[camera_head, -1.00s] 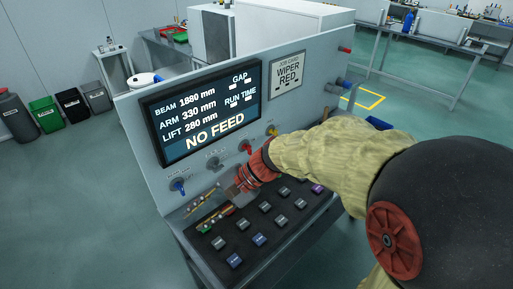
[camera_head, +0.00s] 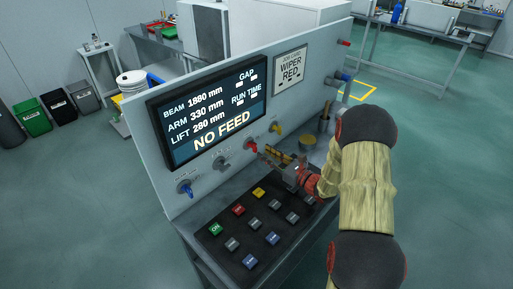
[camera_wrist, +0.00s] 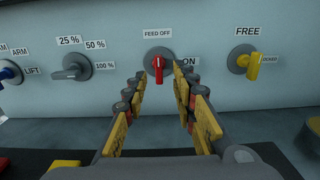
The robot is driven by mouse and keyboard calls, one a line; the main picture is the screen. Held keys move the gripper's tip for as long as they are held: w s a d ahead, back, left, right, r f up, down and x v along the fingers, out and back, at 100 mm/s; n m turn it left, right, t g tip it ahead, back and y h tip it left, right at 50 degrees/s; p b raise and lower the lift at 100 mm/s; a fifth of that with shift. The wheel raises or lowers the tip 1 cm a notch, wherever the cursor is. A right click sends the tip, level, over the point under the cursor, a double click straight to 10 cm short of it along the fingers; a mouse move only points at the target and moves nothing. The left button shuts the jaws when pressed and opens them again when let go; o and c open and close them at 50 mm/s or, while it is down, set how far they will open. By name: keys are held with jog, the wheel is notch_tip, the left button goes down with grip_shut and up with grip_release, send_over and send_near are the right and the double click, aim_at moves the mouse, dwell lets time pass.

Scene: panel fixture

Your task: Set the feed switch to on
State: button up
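The feed switch (camera_head: 251,147) is a red knob on the grey panel under the screen, which reads "NO FEED". In the wrist view the feed switch (camera_wrist: 158,70) stands vertical, in line with the "FEED OFF" label above it. The "ON" label (camera_wrist: 190,61) is at its right. My gripper (camera_head: 272,157) is in front of the panel, just to the right of the switch. In the wrist view my gripper (camera_wrist: 168,82) is open, with yellow-padded fingers either side of the view's middle and the knob showing between their tips. I cannot tell whether they touch it.
A grey selector (camera_wrist: 72,67) is left of the switch and a yellow selector (camera_wrist: 249,65) is right of it. A blue selector (camera_head: 185,188) is further left. A sloped desk of push buttons (camera_head: 250,229) lies below. A brass-coloured cylinder (camera_head: 307,141) stands right of my gripper.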

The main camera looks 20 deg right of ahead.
aim_at(256, 148)
jog(key=b+x, duration=0.1)
jog(key=x, duration=0.4)
jog(key=shift+w+a+f, duration=0.1)
jog(key=shift+a, duration=0.05)
jog(key=shift+w+a+b, duration=0.2)
jog(key=shift+w+b, duration=0.1)
jog(key=shift+w, duration=0.35)
jog(key=shift+c, duration=1)
grip_shut()
